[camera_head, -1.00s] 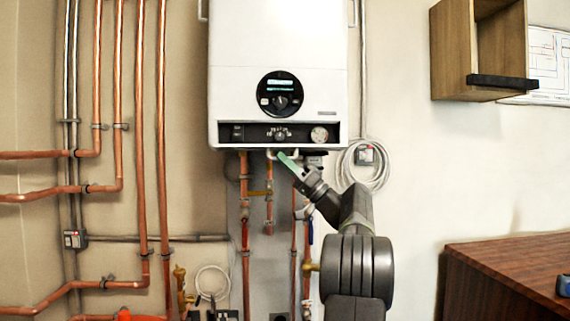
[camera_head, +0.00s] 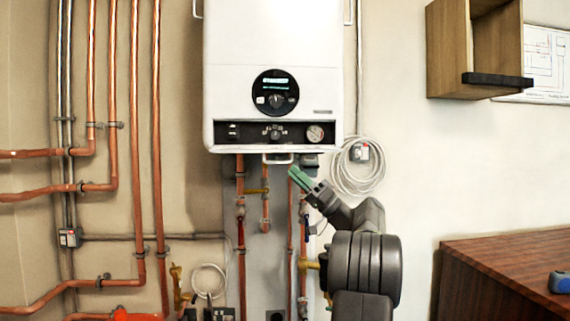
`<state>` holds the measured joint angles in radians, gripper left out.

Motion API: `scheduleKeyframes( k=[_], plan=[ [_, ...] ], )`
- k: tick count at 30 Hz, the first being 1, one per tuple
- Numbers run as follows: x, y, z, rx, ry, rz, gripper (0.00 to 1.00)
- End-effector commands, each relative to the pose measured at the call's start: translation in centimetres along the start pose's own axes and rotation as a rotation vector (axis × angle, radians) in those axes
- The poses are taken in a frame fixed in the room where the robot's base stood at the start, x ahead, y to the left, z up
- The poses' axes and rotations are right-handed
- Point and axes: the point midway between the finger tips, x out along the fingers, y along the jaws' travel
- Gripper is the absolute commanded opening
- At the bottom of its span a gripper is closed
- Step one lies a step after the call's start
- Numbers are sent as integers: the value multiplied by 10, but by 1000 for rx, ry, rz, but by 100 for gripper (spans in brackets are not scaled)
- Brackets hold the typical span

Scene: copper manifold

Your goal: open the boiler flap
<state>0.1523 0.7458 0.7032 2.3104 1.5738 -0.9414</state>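The white boiler (camera_head: 272,70) hangs on the wall, with a round display and knob on its front. A dark control strip (camera_head: 235,132) with a knob and a gauge shows along its lower front. A pale U-shaped handle (camera_head: 277,161) sticks out under the bottom edge. I cannot make out the flap's outline or how far it stands open. My gripper (camera_head: 294,172), with green fingers, is just below and right of the handle, seemingly apart from it and pointing up-left. The fingers look close together; any gap is too small to tell.
Copper pipes (camera_head: 157,150) run along the left wall, and several more with valves hang under the boiler near my gripper. A coiled white cable (camera_head: 358,180) hangs to the right. A wooden cabinet (camera_head: 450,50) and a wooden counter (camera_head: 500,262) stand further right.

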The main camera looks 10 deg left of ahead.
Motion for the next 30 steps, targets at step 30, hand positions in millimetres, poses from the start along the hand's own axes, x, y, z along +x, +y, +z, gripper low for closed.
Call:
scheduleKeyframes(
  k=[30],
  plan=[
    [-76,16,6,121,10,102,0]
  ],
)
